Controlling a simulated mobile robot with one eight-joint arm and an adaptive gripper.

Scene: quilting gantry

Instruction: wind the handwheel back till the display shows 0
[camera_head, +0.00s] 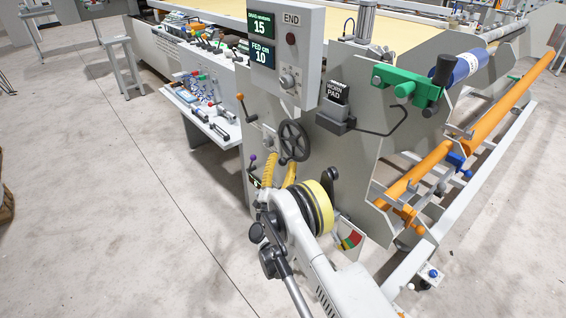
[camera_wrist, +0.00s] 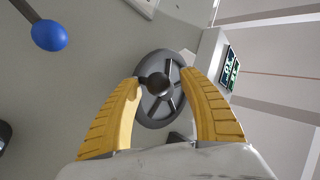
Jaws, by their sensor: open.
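The handwheel (camera_head: 294,141) is dark grey, with spokes and a hub, on the grey side of the machine. It also shows in the wrist view (camera_wrist: 152,107). The display (camera_head: 261,54) above it reads 15 for drag in newtons and 10 for fed cm. In the wrist view the display (camera_wrist: 229,68) is small and at a slant. My gripper (camera_head: 280,166) is just below the wheel in the head view. Its yellow fingers (camera_wrist: 162,79) are apart and empty, framing the wheel from both sides. I cannot tell whether they touch the rim.
A lever with a blue ball (camera_wrist: 48,35) is at the wrist view's upper left. An orange-knobbed lever (camera_head: 240,97) stands left of the wheel. A worn pad box (camera_head: 337,118) with a bent rod is to the right.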

